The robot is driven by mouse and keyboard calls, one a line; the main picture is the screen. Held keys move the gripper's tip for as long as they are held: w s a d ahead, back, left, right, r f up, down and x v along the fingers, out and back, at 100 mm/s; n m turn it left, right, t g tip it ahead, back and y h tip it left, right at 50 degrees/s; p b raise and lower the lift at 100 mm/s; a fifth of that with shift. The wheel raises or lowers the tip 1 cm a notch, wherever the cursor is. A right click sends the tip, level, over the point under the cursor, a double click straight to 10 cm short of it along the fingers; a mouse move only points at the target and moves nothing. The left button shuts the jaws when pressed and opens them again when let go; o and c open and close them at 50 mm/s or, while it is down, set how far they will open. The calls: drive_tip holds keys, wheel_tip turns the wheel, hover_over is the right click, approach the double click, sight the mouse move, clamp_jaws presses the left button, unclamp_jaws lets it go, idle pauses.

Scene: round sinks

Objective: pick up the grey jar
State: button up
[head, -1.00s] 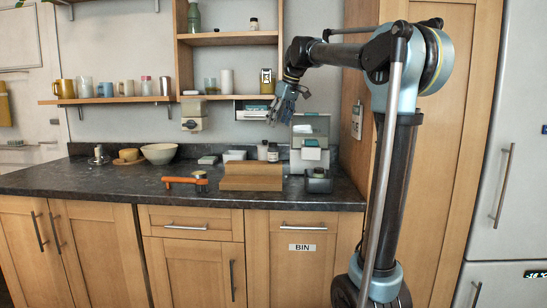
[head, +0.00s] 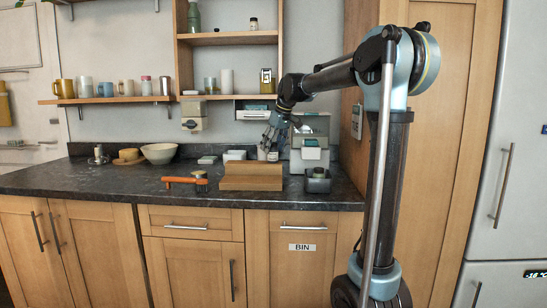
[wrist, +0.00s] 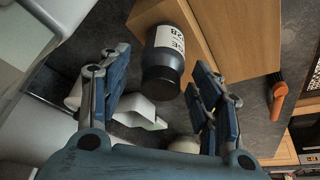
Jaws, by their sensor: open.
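The grey jar (wrist: 166,68) is dark with a white printed label and shows between my fingers in the wrist view. My gripper (head: 271,145) points down just above the jar there. In the wrist view, my gripper (wrist: 160,64) is open, with one finger on each side of the jar and no clear contact. The gap in height between fingertips and jar is hard to judge.
A dark container (head: 318,181) is to the right, and an orange-handled brush (head: 184,182) to the left.

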drive_tip(key=shift+f, duration=0.15)
drive_tip(key=c, duration=1.1)
drive_tip(key=shift+c, duration=0.2)
